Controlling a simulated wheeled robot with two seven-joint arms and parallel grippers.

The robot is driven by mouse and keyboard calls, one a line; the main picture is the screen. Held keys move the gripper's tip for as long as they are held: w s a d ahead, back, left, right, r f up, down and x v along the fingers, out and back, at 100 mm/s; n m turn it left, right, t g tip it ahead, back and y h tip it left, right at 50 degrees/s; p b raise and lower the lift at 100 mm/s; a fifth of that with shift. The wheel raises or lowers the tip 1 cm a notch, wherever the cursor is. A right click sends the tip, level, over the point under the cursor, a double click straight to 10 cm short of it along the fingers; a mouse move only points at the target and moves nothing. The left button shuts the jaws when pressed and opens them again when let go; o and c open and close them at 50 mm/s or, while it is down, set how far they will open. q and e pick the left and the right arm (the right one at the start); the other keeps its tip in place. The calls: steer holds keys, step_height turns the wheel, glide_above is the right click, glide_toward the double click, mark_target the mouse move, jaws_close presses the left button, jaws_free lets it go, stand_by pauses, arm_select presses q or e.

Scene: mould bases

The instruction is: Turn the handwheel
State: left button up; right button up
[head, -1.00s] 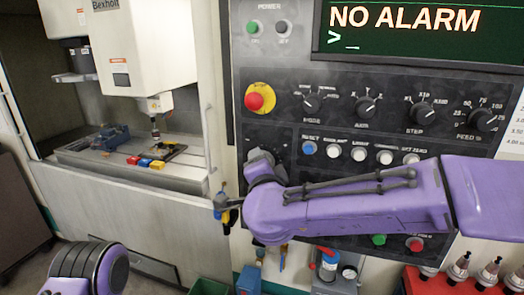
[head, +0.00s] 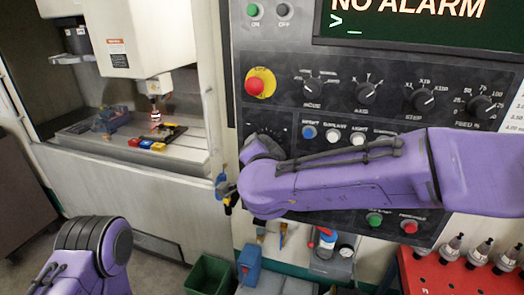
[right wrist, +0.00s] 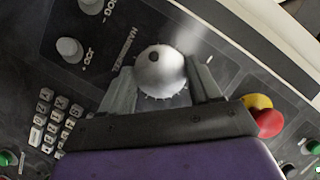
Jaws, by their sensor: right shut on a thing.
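The handwheel (right wrist: 160,72) is a round, pale metal wheel with a dark spot on its face, next to the printed word HANDWHEEL. It shows in the right wrist view. My right gripper (right wrist: 164,80) has one grey finger on each side of it and is shut on it. In the head view my purple right arm reaches in from the right across the control panel (head: 390,75), and its wrist hides most of the handwheel. My left arm shows at the bottom left, with its gripper out of view.
A red emergency button (head: 254,85) on a yellow ring sits just above the right wrist. Selector knobs and a row of small buttons lie above the arm. A red rack (head: 445,275) with tool holders stands at the lower right. A green bin (head: 208,275) is below the panel.

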steer(key=o, duration=1.1)
steer(key=shift+c, duration=0.2)
steer(key=b+v, duration=0.3)
steer(key=v, duration=0.7)
steer(key=shift+s+b, duration=0.25)
steer(key=shift+b, duration=0.05)
